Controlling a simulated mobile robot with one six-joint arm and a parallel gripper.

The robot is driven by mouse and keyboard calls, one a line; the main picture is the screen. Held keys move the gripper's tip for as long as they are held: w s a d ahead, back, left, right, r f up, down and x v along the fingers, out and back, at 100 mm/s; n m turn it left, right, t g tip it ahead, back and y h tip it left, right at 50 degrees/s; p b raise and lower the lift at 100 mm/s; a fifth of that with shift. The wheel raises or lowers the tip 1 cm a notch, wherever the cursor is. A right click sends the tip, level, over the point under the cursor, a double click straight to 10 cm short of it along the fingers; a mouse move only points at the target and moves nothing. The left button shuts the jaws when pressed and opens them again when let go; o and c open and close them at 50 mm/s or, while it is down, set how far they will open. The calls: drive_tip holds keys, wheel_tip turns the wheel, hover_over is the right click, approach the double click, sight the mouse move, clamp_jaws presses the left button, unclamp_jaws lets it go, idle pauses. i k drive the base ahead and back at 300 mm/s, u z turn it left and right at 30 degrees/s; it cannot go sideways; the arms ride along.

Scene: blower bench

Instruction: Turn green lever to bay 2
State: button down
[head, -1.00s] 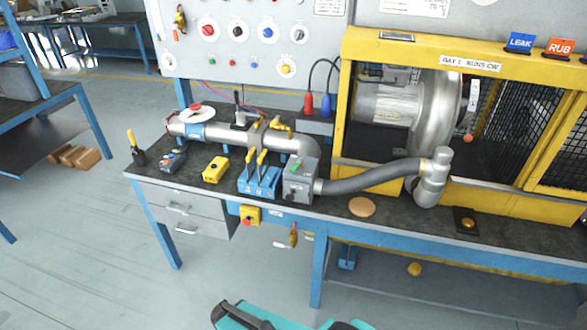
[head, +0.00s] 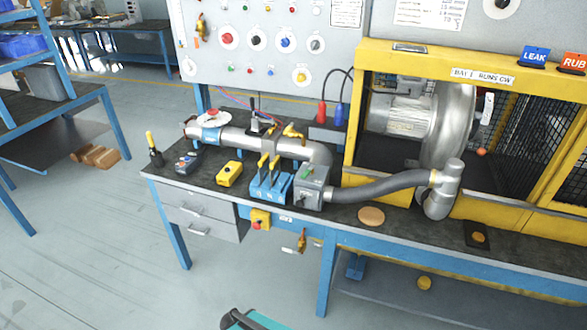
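A small green part (head: 328,163), which looks like the green lever, sits on top of a grey box (head: 311,190) on the bench. It is too small for me to tell which way it points or to read any bay marks. The grey box joins a ribbed grey hose (head: 385,187) on its right. My gripper is not in view; only a teal and black part of my own body shows at the bottom edge.
A yellow caged blower (head: 450,115) fills the bench's right side, with a sign seeming to read "BAY 1 RUNS CW". A silver pipe (head: 245,138) runs behind the levers. A yellow box (head: 229,174) and a tan disc (head: 371,216) lie on the bench. The floor in front is clear.

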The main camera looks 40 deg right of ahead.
sight(306, 172)
drive_tip(key=u, duration=1.35)
drive_tip(key=i, duration=0.4)
drive_tip(key=z, duration=0.45)
